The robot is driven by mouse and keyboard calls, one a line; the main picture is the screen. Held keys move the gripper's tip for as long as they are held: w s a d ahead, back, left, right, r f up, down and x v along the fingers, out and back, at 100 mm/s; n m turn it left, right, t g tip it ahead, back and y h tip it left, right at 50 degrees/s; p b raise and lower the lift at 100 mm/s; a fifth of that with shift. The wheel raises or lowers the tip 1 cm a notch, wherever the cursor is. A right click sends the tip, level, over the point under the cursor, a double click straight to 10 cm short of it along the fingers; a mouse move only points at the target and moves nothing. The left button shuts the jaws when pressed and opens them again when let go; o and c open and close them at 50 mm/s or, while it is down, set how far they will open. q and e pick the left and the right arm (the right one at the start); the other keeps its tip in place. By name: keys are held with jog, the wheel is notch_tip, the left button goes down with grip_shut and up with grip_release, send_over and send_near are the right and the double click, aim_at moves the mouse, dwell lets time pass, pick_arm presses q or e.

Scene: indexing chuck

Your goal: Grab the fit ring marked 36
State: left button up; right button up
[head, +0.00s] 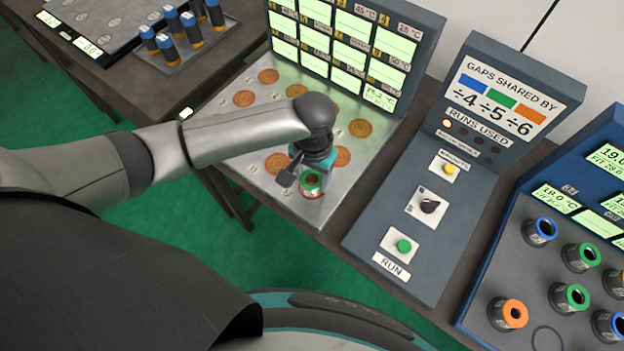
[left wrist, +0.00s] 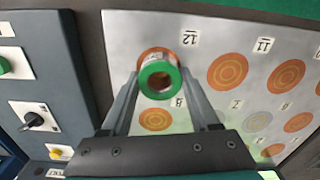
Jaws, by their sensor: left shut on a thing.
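A fit ring with a green rim and a pale side (head: 311,183) is at the near corner of the metal plate (head: 271,196). My left gripper (head: 309,177) is shut on it, and it also shows between the fingers in the left wrist view (left wrist: 158,78). The ring is over the orange disc by the label 12; I cannot tell whether it touches the plate. Its number is not readable. More rings with blue, green and orange rims stand on the blue panel at the right, such as an orange one (head: 508,314); their numbers are too small to read.
A display of green screens (head: 347,55) stands behind the plate. A grey console (head: 425,215) with a green RUN button (head: 403,246), a black knob and a yellow button is right of it. Several blue-capped cylinders (head: 168,48) stand on a tray at the upper left.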

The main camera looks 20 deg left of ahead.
pick_arm(q)
grip_shut()
jog(key=shift+r, duration=0.1)
